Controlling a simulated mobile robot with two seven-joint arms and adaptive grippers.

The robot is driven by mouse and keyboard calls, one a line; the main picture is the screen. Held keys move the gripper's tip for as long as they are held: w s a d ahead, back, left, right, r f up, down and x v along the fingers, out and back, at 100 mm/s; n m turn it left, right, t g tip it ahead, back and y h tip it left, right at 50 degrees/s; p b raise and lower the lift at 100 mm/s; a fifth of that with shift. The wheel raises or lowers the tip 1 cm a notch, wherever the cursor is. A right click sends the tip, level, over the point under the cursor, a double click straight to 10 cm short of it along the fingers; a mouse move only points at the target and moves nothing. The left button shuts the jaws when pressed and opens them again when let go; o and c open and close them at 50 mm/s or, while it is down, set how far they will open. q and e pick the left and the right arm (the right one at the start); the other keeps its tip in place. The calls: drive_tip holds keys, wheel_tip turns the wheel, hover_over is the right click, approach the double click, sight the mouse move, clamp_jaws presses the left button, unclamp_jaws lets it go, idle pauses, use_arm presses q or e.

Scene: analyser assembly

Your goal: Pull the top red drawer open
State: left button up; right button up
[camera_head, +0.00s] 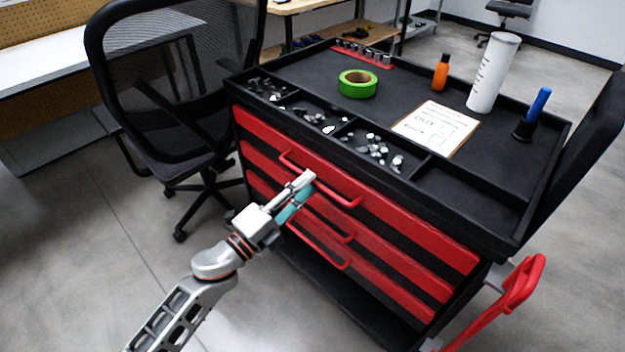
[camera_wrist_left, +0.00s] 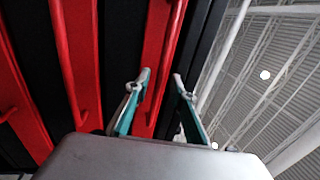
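The top red drawer (camera_head: 405,228) is the uppermost red front of the black cart. It looks shut. Its red bar handle (camera_head: 338,194) runs along the front, partly hidden behind my gripper. My left gripper (camera_head: 302,188) is at the handle's left part, fingers pointing at the drawer. In the left wrist view the two teal-and-grey fingers (camera_wrist_left: 162,88) stand apart with a gap. The top handle (camera_wrist_left: 172,45) shows as a red bar lined up with that gap. I cannot tell whether the fingers touch it. My right gripper is in neither view.
Lower red drawers with handles (camera_head: 327,250) sit below. The cart top (camera_head: 305,88) carries green tape (camera_head: 357,84), an orange bottle (camera_head: 441,72), a white cylinder (camera_head: 493,73) and small parts. A black office chair (camera_head: 170,90) stands close at the left. The floor in front is clear.

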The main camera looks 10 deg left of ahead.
use_arm(q)
drive_tip(key=shift+x, duration=0.95)
drive_tip(key=shift+w+d, duration=0.2)
clamp_jaws()
